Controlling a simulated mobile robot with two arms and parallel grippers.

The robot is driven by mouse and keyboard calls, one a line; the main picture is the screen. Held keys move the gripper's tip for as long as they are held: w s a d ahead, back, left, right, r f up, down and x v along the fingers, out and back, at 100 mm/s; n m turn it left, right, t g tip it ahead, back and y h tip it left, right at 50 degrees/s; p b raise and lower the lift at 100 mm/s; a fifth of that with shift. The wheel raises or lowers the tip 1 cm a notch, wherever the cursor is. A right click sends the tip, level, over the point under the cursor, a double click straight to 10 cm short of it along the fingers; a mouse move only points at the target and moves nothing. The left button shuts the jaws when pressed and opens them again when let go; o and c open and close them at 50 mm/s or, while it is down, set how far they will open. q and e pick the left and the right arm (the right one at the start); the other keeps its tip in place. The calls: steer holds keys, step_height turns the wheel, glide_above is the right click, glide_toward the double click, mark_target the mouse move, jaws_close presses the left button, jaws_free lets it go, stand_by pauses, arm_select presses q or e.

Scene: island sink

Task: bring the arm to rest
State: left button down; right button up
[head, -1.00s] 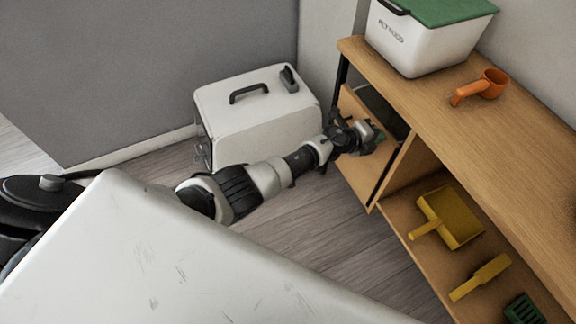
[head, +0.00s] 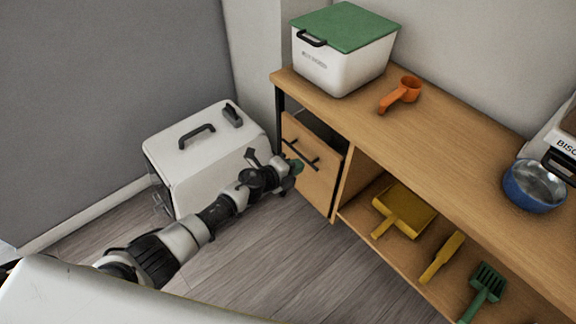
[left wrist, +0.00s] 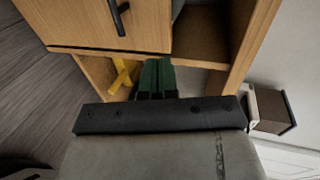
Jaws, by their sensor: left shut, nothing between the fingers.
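My left arm reaches in from the lower left in the head view. Its gripper (head: 294,167) is shut and empty, with green fingertips just in front of the wooden cabinet front (head: 312,182). In the left wrist view the green fingers (left wrist: 156,78) are together, with nothing between them. I cannot tell from the head view whether the gripper touches the front. My right gripper is not in view.
The cabinet front stands out, with a dark gap behind it. A white case (head: 190,160) stands on the floor behind the arm. A yellow dustpan (head: 405,208), yellow tool (head: 441,257) and green scoop (head: 487,283) lie on the lower shelf. An orange scoop (head: 405,90) lies on top.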

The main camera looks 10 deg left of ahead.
arm_select(q)
steer(key=shift+p+v, duration=0.5)
steer(key=shift+v, duration=1.15)
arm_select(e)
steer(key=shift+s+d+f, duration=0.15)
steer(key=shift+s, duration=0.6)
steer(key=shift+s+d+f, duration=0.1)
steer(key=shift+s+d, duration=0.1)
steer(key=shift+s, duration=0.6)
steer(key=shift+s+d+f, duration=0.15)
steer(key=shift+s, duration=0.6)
